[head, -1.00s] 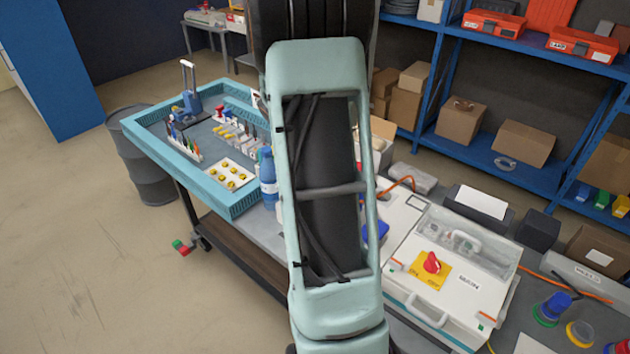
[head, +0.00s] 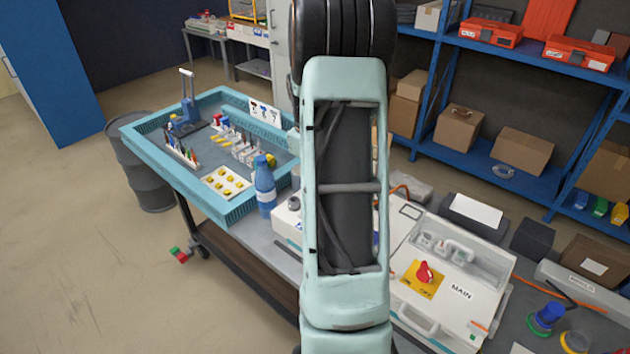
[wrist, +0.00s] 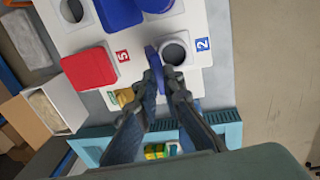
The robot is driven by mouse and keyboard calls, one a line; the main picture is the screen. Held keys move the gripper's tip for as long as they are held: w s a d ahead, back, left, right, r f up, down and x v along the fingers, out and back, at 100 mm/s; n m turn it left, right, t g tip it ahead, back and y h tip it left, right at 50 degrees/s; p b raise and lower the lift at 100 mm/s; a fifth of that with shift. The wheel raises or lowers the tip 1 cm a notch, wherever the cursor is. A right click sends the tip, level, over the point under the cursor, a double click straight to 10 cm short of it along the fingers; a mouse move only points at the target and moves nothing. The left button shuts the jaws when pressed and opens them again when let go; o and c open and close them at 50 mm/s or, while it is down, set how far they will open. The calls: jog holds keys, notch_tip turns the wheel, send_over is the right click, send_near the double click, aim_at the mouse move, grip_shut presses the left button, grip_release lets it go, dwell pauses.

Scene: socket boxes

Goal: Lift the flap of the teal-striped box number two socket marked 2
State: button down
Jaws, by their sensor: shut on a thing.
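In the wrist view, a white panel carries a round grey socket (wrist: 174,48) beside a blue label marked 2 (wrist: 202,44). The socket's opening shows uncovered. A blue flap (wrist: 153,62) stands nearly edge-on beside it, on the side of the red label 5 (wrist: 122,56). My gripper (wrist: 164,80) is shut on this flap, its fingers reaching in from below. The fingers hide part of the flap and the socket's lower rim.
A red flap (wrist: 89,68) lies closed by label 5, and a blue flap (wrist: 119,12) is above it. A teal tray (head: 228,205) and a blue bottle (head: 264,188) stand left of my arm. A white case with a red switch (head: 424,272) stands right.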

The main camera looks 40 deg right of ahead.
jog(key=c, duration=2)
grip_release()
jog(key=shift+c, duration=0.2)
notch_tip(320, 180, up, 12)
jog(key=a, duration=0.1)
jog(key=shift+s+a, duration=0.15)
jog(key=shift+a, duration=0.05)
